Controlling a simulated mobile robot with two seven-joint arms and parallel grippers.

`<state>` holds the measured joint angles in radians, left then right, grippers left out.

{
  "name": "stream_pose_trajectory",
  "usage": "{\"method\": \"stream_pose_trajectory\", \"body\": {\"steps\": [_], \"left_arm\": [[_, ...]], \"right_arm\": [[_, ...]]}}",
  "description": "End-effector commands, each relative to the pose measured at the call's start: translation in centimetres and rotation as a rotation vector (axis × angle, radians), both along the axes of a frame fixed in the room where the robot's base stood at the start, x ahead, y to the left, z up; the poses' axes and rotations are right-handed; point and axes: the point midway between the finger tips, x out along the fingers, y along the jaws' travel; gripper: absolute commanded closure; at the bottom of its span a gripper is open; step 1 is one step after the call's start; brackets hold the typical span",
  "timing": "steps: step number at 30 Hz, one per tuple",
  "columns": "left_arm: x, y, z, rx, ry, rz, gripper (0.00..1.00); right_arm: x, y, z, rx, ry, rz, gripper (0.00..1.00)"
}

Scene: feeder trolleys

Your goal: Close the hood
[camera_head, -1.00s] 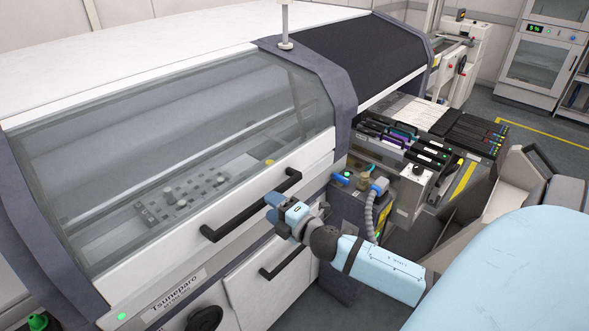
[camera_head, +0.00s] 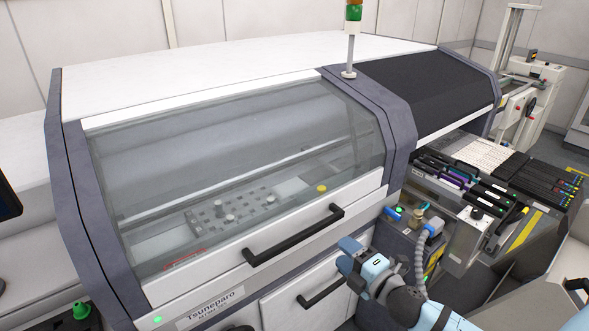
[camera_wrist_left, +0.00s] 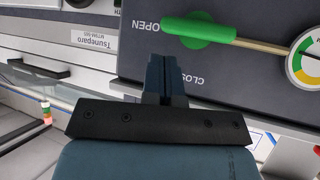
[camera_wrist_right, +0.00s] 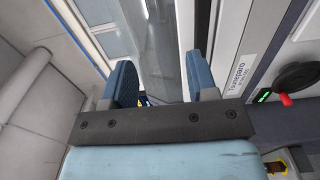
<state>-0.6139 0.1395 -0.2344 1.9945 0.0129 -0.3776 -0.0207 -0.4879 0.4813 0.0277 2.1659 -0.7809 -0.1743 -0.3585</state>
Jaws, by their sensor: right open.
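The hood (camera_head: 300,140) of the white and grey machine is a tinted transparent cover with a white lower rim. In the head view it lies down over the machine's work area, its rim along the top of the front panel; I cannot tell whether a small gap is left. A black bar handle (camera_head: 293,237) is on the rim. My right gripper (camera_head: 352,262) is just right of and below this handle, apart from it. In the right wrist view its fingers (camera_wrist_right: 160,80) are spread with nothing between them. My left gripper (camera_wrist_left: 165,75) shows only in its wrist view, fingers together and empty.
A lower door with a black handle (camera_head: 321,290) is below the hood. A green lever (camera_wrist_left: 199,29) marked OPEN and CLOSE and a gauge (camera_wrist_left: 305,58) are near my left gripper. A feeder trolley (camera_head: 480,190) stands at the right. A signal tower (camera_head: 351,40) rises on top.

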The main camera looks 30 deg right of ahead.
Motion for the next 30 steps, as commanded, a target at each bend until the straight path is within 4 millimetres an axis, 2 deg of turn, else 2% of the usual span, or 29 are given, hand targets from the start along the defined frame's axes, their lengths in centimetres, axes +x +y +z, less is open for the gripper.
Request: {"method": "stream_pose_trajectory", "body": {"steps": [6, 8, 10, 14, 15, 18, 21, 25, 30], "left_arm": [[0.0, 0.0, 0.1, 0.0, 0.001, 0.0, 1.0], [0.0, 0.0, 0.3, 0.0, 0.001, 0.0, 1.0], [0.0, 0.0, 0.8, 0.002, 0.002, 0.0, 1.0], [0.0, 0.1, 1.8, 0.003, 0.0, 0.001, 1.0], [0.0, 0.2, 2.0, 0.004, -0.001, 0.002, 1.0], [0.0, 0.3, 2.6, 0.006, -0.003, 0.005, 1.0], [0.0, 0.5, 2.9, 0.008, -0.004, 0.008, 1.0], [0.0, 0.6, 3.0, 0.008, -0.004, 0.01, 1.0], [0.0, 0.5, 2.9, 0.006, -0.003, 0.01, 1.0]], "right_arm": [[-0.2, 0.2, -0.5, 0.032, 0.016, -0.004, 0.47], [-0.6, 0.8, -1.7, 0.114, 0.055, -0.014, 0.47], [-1.6, 2.2, -4.2, 0.278, 0.135, -0.039, 0.47], [-4.8, 6.7, -10.1, 0.697, 0.341, -0.117, 0.47], [-5.8, 8.4, -11.7, 0.824, 0.403, -0.144, 0.47], [-8.4, 12.5, -14.9, 1.094, 0.542, -0.212, 0.47], [-10.4, 15.8, -16.8, 1.284, 0.642, -0.264, 0.47], [-11.7, 18.0, -17.8, 1.409, 0.707, -0.3, 0.47], [-11.9, 18.3, -18.0, 1.429, 0.719, -0.305, 0.47]]}}
